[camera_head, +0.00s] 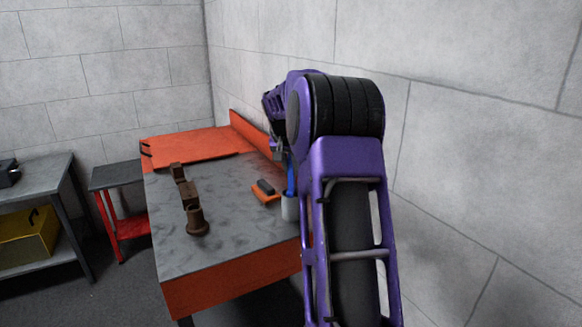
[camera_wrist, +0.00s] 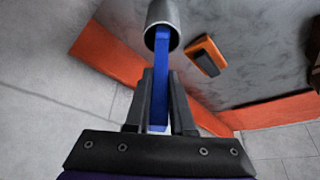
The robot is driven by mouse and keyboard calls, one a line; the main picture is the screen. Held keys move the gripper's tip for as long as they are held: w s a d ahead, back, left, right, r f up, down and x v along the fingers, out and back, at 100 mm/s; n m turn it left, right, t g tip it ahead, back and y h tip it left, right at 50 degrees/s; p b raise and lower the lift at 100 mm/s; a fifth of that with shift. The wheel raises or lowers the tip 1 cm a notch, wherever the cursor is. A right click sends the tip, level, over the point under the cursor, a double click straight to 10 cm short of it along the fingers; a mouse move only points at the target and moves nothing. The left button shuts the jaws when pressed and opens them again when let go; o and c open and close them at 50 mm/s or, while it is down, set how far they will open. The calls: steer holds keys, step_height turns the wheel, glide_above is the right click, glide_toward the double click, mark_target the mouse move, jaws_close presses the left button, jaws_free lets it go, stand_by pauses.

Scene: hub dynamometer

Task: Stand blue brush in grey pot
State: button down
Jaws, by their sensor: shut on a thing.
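The blue brush (camera_wrist: 161,85) is between the fingers of my gripper (camera_wrist: 160,74), which is shut on it. In the wrist view its far end reaches into the round mouth of the grey pot (camera_wrist: 163,10). In the head view the blue brush (camera_head: 291,176) is roughly upright, with its lower end at the top of the grey pot (camera_head: 290,210). How deep the end sits is hidden. The pot stands upright on the bench near its right edge, partly covered by my arm. My gripper is above the pot, mostly hidden behind my arm in the head view.
On the grey and orange bench (camera_head: 235,228), an orange and dark block (camera_head: 265,190) lies left of the pot. A brown fixture (camera_head: 190,195) stands farther left. An orange raised edge (camera_head: 250,130) and the block wall (camera_head: 450,130) are close on the right.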

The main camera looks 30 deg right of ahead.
steer(key=c, duration=0.7)
jaws_free()
steer(key=p+v, duration=0.2)
steer(key=v, duration=1.5)
steer(key=shift+r, duration=0.25)
